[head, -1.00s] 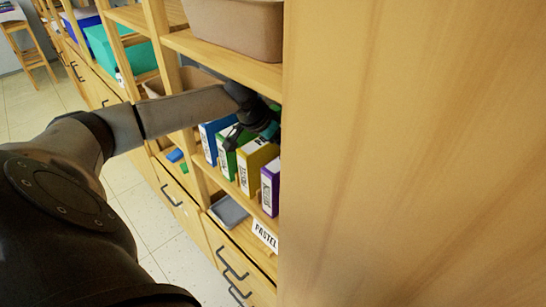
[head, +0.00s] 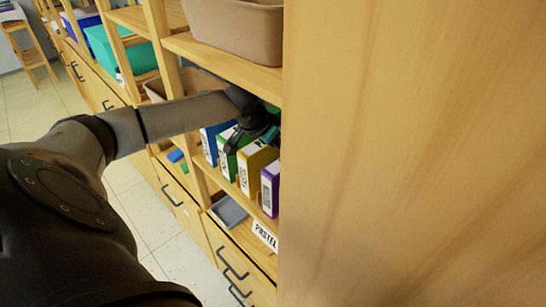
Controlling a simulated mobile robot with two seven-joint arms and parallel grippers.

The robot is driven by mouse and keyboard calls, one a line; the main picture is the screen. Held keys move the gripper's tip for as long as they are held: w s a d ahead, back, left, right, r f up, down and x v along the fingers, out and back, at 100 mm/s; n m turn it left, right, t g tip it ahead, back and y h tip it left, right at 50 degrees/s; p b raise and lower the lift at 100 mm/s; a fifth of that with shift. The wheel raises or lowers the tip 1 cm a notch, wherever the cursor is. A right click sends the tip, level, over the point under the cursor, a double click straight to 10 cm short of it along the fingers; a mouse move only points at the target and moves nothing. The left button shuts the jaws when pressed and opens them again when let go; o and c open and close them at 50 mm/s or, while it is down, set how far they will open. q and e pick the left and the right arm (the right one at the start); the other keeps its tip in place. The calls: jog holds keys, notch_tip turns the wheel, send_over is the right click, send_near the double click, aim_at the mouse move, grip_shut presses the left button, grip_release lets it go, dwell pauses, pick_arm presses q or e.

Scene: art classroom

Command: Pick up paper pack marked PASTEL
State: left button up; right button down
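Several paper packs stand upright in a row on a shelf: a blue pack (head: 207,146), a green pack (head: 227,165), a yellow pack (head: 257,164) and a purple pack (head: 270,188). Their spine labels are too small to read surely. A white card reading PASTEL (head: 265,236) is on the shelf edge below the purple end. My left gripper (head: 251,141) is at the tops of the green and yellow packs, with its fingers spread apart. The fingertips are partly hidden, and I cannot tell whether they touch a pack. My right gripper is out of view.
A wooden side panel (head: 420,150) fills the right. A beige bin (head: 236,30) sits on the shelf above my gripper. A grey tray (head: 229,211) lies on the shelf below. Teal (head: 118,50) and other bins stand farther left. Tiled floor (head: 120,190) is clear.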

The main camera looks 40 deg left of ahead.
pick_arm(q)
jog(key=shift+c, duration=0.2)
grip_shut()
dwell(0.4)
dwell(0.7)
jog(key=shift+w+r, duration=0.15)
